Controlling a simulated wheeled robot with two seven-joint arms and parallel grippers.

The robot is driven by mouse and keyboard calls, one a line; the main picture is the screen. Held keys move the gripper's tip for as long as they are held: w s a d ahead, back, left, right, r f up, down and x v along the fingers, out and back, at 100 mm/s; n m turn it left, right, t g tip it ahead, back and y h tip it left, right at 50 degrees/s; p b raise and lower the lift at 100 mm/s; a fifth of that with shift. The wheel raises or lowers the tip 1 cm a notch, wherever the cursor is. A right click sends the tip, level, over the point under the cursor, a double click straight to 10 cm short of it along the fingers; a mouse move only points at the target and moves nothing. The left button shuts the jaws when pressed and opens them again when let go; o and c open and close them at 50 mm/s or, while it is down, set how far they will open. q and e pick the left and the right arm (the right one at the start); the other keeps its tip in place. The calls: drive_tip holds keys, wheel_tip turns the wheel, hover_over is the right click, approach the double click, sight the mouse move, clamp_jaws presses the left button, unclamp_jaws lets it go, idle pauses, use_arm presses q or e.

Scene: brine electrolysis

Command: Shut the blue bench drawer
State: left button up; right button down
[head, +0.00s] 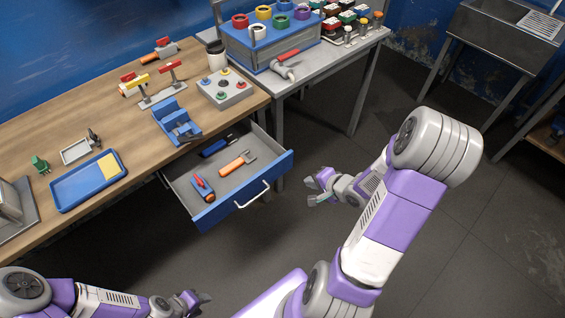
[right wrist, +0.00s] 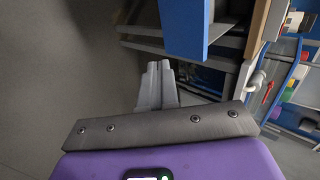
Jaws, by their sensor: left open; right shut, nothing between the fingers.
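The blue bench drawer (head: 222,209) stands pulled out from under the wooden bench in the head view. Its white bar handle (head: 254,195) is on the front. A blue panel, apparently the drawer's front (right wrist: 184,28), shows at the top of the right wrist view. My right gripper (head: 318,191) is to the right of the drawer front and apart from it. In the right wrist view its fingers (right wrist: 158,82) are together and empty. My left gripper (head: 199,300) is low in the head view, in front of the bench, open and away from the drawer.
The drawer holds a red-and-blue tool (head: 203,188), an orange-handled tool (head: 237,163) and a dark blue item (head: 216,147). The wooden bench (head: 105,115) carries a blue tray (head: 88,182) and other equipment. The floor before the drawer is clear apart from my arms.

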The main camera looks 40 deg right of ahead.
drive_tip(key=b, duration=0.9)
approach(283, 169)
drive_tip(key=x, duration=0.6)
drive_tip(key=shift+s, duration=0.1)
drive_tip(key=shift+p, duration=0.35)
